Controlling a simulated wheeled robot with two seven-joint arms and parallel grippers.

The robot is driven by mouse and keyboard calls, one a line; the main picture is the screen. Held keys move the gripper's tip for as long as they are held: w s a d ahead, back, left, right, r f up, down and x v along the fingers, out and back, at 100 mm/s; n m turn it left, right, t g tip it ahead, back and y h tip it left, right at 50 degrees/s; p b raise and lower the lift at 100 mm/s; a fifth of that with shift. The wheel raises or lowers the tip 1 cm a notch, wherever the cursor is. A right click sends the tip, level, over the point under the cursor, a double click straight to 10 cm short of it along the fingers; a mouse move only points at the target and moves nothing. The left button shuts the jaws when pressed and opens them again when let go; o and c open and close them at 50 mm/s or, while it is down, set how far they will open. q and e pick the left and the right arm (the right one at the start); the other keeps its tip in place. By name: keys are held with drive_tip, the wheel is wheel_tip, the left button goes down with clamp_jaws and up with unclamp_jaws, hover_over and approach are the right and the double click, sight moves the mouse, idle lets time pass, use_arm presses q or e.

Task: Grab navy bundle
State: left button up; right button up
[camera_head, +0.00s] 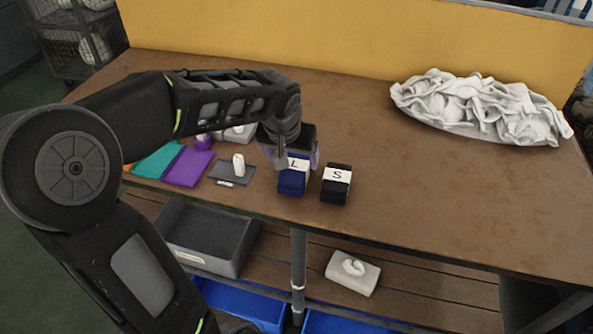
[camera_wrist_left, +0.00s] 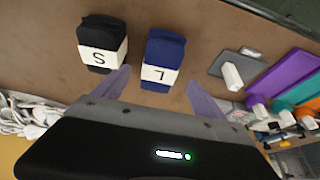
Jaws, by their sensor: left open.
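The navy bundle (camera_head: 292,183) stands on the brown table with a white band marked L. It also shows in the left wrist view (camera_wrist_left: 163,49), between and just beyond the finger tips. My left gripper (camera_head: 297,160) is open, with its pale translucent fingers above and around the far side of the navy bundle; contact cannot be told. A black bundle (camera_head: 335,185) with a white band marked S stands just to the right of the navy one, and it shows in the wrist view (camera_wrist_left: 101,37). My right gripper is not in view.
A grey mat (camera_head: 226,174) with a white object (camera_head: 239,163), and purple (camera_head: 188,166) and teal (camera_head: 157,160) sheets, lie left of the bundles. A white cloth heap (camera_head: 480,108) lies at the back right. The table's right front is clear.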

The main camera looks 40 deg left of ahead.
sight(295, 166)
use_arm(q)
drive_tip(key=shift+x, duration=1)
drive_tip(key=x, duration=0.5)
drive_tip(key=shift+w, duration=0.15)
drive_tip(key=shift+c, duration=0.3)
drive_tip(key=c, duration=1.5)
